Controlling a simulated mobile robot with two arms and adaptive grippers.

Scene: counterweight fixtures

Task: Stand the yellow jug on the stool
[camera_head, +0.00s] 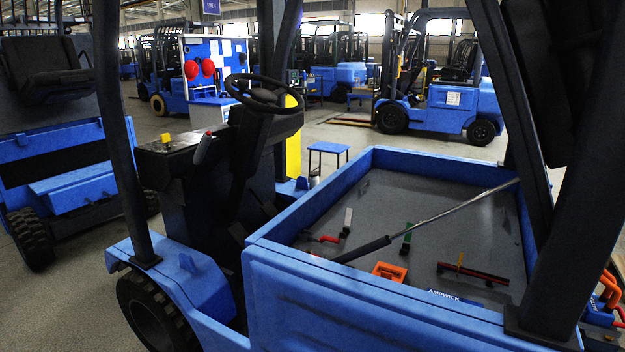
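A small blue stool (328,148) stands on the floor behind the near blue vehicle, its flat top bare. A tall yellow thing (293,145) shows behind the steering wheel, left of the stool and partly hidden by the steering column. I cannot tell whether it is the yellow jug or a post. No other thing in view is clearly a jug. Neither of my grippers can be made out.
The near vehicle's blue-walled bed (450,205) holds a long bar (430,222), an orange block (389,271) and several clamp-like tools. Dark posts and a steering wheel (264,94) stand in front. Blue forklifts (440,105) are parked behind; open floor lies between.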

